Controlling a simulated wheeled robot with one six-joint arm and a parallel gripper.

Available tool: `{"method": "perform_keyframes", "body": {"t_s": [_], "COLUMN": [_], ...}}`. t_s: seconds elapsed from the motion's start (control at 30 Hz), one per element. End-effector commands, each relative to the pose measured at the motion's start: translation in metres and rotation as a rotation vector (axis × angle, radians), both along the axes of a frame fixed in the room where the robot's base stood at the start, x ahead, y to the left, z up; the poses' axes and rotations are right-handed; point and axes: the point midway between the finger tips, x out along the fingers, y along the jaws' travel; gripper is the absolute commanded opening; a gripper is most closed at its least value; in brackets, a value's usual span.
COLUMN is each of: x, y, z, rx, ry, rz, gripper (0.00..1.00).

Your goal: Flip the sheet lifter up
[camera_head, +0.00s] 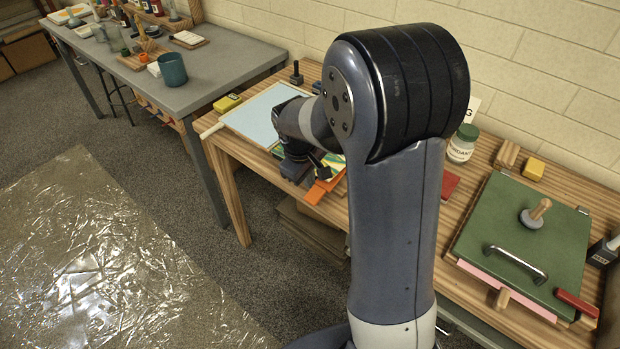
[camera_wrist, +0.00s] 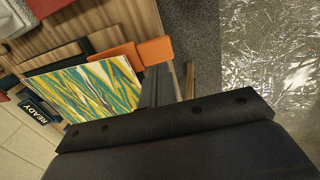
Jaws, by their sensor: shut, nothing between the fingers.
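A marbled sheet in green, yellow and white (camera_wrist: 85,90) lies on the wooden bench in the wrist view. Two flat orange pieces (camera_wrist: 155,50) are at its edge, by the bench's front edge. They look like the sheet lifter's tab, but I cannot be sure. Orange also shows in the head view (camera_head: 325,189), low and roughly level with the bench top. My gripper (camera_wrist: 160,78) is shut and empty, its fingers close beside the orange pieces and the sheet's corner. I cannot tell whether they touch. In the head view my arm hides much of this area.
A light-blue panel (camera_head: 253,117) with a white rod lies left of my gripper. A dark READY sign (camera_wrist: 38,108) is behind the sheet. A jar (camera_head: 463,144) and a green press lid (camera_head: 525,230) stand right of my arm. The floor in front of the bench is open.

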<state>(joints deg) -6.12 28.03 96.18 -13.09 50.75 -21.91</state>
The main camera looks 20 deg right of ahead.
Motion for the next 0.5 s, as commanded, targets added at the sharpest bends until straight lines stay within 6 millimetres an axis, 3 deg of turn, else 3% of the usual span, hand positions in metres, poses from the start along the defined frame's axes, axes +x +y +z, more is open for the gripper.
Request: {"method": "perform_keyframes", "body": {"t_s": [0.3,0.5], "x": [-0.010,-0.013], "y": [0.015,0.019], "z": [0.069,0.090], "rx": [0.002,0.000], "ry": [-0.006,-0.002], "rz": [0.001,0.000], "gripper": [0.00,0.00]}}
